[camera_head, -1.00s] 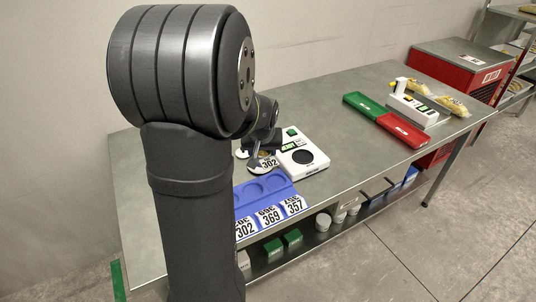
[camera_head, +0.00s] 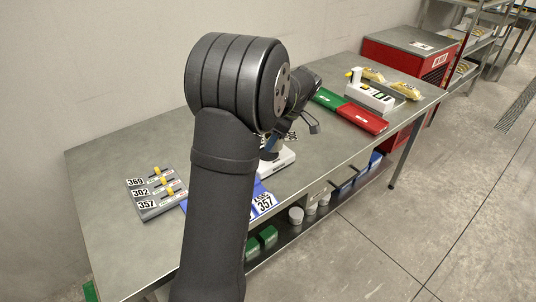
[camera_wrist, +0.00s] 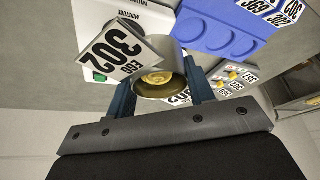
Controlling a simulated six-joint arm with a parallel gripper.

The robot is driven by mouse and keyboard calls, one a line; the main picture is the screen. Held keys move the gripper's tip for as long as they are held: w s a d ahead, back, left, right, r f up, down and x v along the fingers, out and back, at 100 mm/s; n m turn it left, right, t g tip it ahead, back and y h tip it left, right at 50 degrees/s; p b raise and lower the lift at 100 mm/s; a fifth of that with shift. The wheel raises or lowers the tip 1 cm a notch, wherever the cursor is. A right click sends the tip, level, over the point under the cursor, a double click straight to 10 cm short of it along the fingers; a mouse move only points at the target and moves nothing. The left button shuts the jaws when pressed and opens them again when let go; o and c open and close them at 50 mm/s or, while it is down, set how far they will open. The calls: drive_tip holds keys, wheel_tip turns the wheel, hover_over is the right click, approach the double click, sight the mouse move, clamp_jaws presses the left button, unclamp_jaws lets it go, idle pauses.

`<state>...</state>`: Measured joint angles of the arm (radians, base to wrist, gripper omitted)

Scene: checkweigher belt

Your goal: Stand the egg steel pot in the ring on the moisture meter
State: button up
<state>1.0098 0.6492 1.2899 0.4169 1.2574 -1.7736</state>
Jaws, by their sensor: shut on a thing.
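In the wrist view my gripper (camera_wrist: 160,90) is shut on the steel pot (camera_wrist: 166,53), a finger on each side. Its open mouth faces the camera, showing yellow contents. A card reading 302 EGG (camera_wrist: 118,48) stands out from the pot. The white moisture meter (camera_wrist: 92,14), with a green switch, lies behind the card at the upper left; its ring is hidden. In the head view my arm covers much of the meter (camera_head: 283,160), and the pot cannot be made out clearly. I cannot tell whether the pot touches the meter.
The blue rack (camera_wrist: 214,32) with round recesses is beside the meter. A grey numbered holder (camera_head: 155,207) with yellow-marked tools lies at the table's left. Green (camera_head: 328,98) and red (camera_head: 362,118) trays and a white device (camera_head: 369,95) stand farther right.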

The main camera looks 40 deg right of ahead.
sight(295, 137)
drive_tip(key=s+d+n, duration=0.1)
drive_tip(key=n, duration=0.1)
drive_tip(key=s+d+r+n+g+y, duration=0.1)
drive_tip(key=s+d+n, duration=0.1)
drive_tip(key=s+d+n+g, duration=0.1)
drive_tip(key=d+n, duration=0.1)
drive_tip(key=shift+s+d+r, duration=0.25)
drive_tip(key=shift+r, duration=0.15)
drive_tip(key=w+a+f, duration=0.1)
drive_tip(key=w+f, duration=0.1)
drive_tip(key=w, duration=0.1)
drive_tip(key=w+f, duration=0.2)
drive_tip(key=w, duration=0.2)
drive_tip(key=w+a+f, duration=0.1)
drive_tip(key=w+f, duration=0.2)
drive_tip(key=w, duration=0.1)
drive_tip(key=shift+w+a, duration=0.1)
drive_tip(key=shift+a, duration=0.2)
drive_tip(key=shift+f, duration=1.9)
drive_tip(key=shift+f, duration=0.1)
drive_tip(key=o, duration=1.1)
drive_tip(key=shift+o, duration=0.2)
drive_tip(key=v, duration=1.2)
drive_tip(key=shift+d, duration=0.2)
